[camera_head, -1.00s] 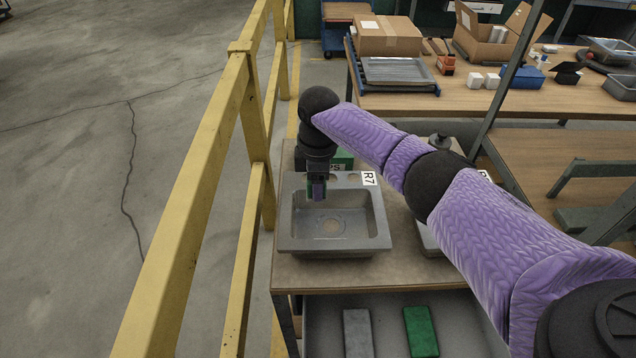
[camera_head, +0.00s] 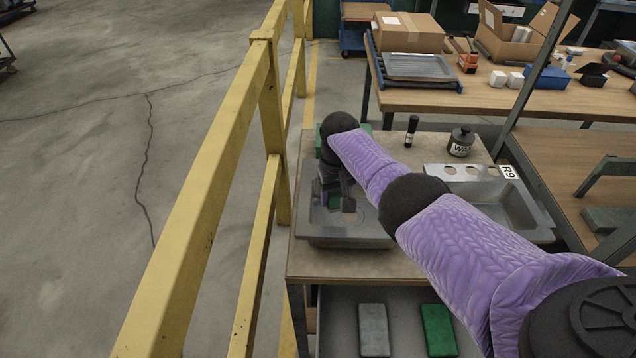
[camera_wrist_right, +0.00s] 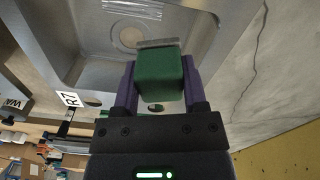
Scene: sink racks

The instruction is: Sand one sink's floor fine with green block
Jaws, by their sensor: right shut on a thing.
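The left sink (camera_head: 345,238) is a grey metal basin on the bench; in the wrist view its label reads R7 (camera_wrist_right: 70,99). My right gripper (camera_head: 333,192) is over the basin's left side, tilted. In the wrist view its purple fingers (camera_wrist_right: 160,88) are shut on a green block (camera_wrist_right: 158,78) with a grey layer at its far end. The block's end is close to the sink floor (camera_wrist_right: 98,72), near a round brownish mark (camera_wrist_right: 131,37); I cannot tell whether it touches. My right arm hides the basin's right side in the head view. My left gripper is not in view.
A second sink (camera_head: 515,212), labelled R9, stands right. A dark jar (camera_head: 460,142) and black cylinder (camera_head: 411,130) stand behind. A grey block (camera_head: 374,330) and another green block (camera_head: 438,330) lie on the lower shelf. A yellow railing (camera_head: 205,200) runs close along the left.

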